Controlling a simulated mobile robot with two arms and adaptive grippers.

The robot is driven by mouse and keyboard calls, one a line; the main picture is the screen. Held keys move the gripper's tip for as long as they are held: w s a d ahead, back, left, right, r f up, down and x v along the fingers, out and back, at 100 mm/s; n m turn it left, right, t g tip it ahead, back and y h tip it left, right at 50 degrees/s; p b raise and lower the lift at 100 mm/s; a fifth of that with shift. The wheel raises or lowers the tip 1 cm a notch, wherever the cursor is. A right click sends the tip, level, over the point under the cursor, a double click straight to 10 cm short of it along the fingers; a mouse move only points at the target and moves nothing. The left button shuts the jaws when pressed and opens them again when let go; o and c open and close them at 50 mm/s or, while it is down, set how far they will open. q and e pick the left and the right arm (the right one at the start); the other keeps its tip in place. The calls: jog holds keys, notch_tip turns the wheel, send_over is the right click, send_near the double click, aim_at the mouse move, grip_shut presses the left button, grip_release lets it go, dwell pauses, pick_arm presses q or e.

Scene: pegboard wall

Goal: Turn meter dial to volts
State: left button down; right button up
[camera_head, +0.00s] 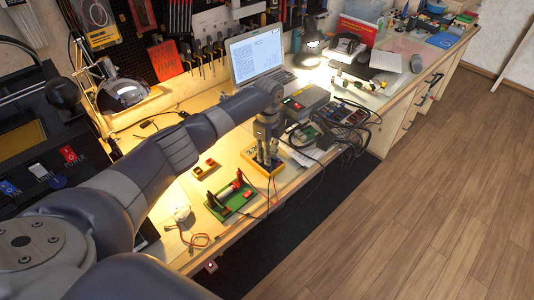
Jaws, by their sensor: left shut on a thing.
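The yellow meter (250,157) lies on the workbench near its front edge, in the middle of the head view. My left gripper (267,162) points down onto the meter from above, with its fingertips at the meter's face. It is shut on the meter's dial, which the fingers hide. I cannot read the dial's setting or the display from here. My right gripper is not in view.
A green board (233,197) with red parts lies left and in front of the meter. A small yellow-and-red block (205,168) is beside it. Black cables (325,150) tangle to the right. An open laptop (257,55) stands behind. Wooden floor (430,190) lies clear on the right.

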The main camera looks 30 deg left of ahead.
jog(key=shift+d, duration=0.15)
pick_arm(q)
jog(key=c, duration=1.4)
grip_release()
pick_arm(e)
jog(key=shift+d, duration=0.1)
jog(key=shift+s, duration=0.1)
pick_arm(q)
notch_tip(320, 180, up, 12)
jog(key=shift+w, duration=0.15)
jog(key=shift+d+f, duration=0.1)
